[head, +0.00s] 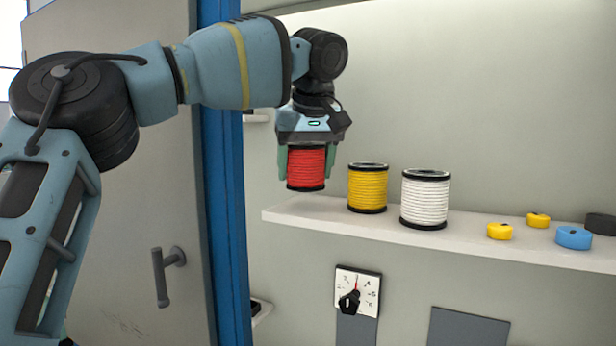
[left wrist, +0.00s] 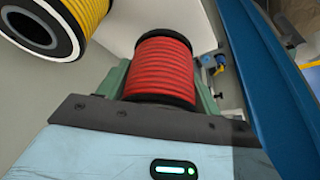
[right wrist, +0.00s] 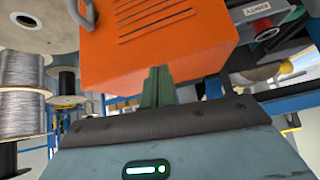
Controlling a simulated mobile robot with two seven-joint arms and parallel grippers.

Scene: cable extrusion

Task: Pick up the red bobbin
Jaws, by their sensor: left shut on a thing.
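The red bobbin (head: 306,168), with black end flanges, is upright between the fingers of my left gripper (head: 309,172) at the left end of the shelf. The left gripper is shut on it from above, with one green finger on each side. Its base looks a little above the shelf, but the exact gap is hard to tell. The red bobbin also fills the middle of the left wrist view (left wrist: 163,66). My right gripper (right wrist: 158,87) shows only in the right wrist view, with its fingers together and empty, in front of an orange box.
A yellow bobbin (head: 367,188) and a white bobbin (head: 425,199) stand right of the red one on the white shelf (head: 463,237). Small yellow, blue and dark rolls (head: 573,237) lie farther right. A blue door post (head: 229,200) is close on the left. A dial (head: 357,291) is below.

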